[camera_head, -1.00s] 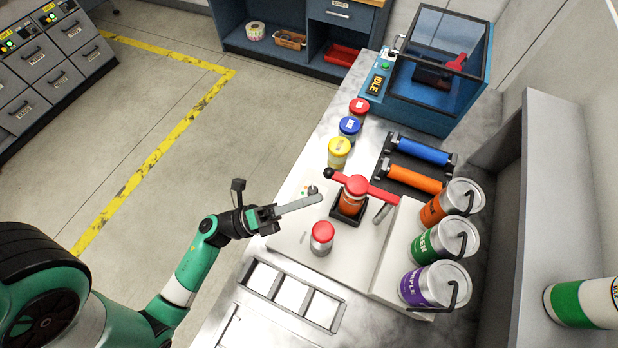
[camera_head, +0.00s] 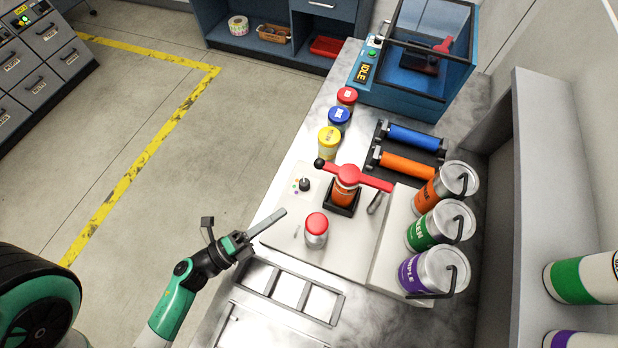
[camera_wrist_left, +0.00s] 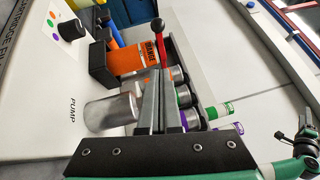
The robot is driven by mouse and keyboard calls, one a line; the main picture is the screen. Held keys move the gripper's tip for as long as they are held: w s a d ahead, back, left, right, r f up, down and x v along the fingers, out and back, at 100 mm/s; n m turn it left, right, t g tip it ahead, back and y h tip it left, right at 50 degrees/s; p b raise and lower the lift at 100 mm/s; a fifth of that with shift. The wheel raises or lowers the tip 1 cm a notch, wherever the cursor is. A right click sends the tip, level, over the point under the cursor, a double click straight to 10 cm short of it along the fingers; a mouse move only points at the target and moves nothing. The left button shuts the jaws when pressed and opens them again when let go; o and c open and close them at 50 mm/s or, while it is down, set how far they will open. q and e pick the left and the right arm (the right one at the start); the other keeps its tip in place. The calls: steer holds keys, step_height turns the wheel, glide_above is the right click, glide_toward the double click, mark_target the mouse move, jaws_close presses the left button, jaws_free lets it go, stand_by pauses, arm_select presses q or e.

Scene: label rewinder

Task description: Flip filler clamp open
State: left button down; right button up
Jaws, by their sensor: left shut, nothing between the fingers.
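The filler clamp is a red bar (camera_head: 349,175) with a black ball knob (camera_head: 319,163) at its left end. It lies across the top of an orange jar (camera_head: 345,195) in a black holder. In the left wrist view the clamp shows as a red lever (camera_wrist_left: 164,52) with its black knob (camera_wrist_left: 158,24), and the jar (camera_wrist_left: 140,56) is beside it. My left gripper (camera_head: 282,213) is shut and empty, left of the clamp and apart from it. Its fingers (camera_wrist_left: 155,75) partly hide the cans behind in the left wrist view. My right gripper does not show.
A small black knob (camera_head: 304,185) sits on the pale filler plate (camera_head: 284,235). Yellow (camera_head: 329,142) and blue (camera_head: 339,118) jars stand behind. Orange, green and purple cans (camera_head: 428,271) line the right.

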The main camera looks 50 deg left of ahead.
arm_select(q)
glide_toward(324, 170)
steer(key=w+d, duration=0.2)
steer(key=d, duration=0.1)
steer(key=w+a, duration=0.1)
steer(key=w+a+r+p, duration=0.1)
steer(key=w, duration=0.1)
steer(key=shift+w+a+p, duration=0.1)
steer(key=shift+a+p, duration=0.1)
steer(key=shift+p, duration=0.1)
steer(key=shift+w+a+f, duration=0.1)
steer(key=shift+w+a, duration=0.1)
steer(key=shift+a, duration=0.05)
steer(key=shift+w, duration=0.1)
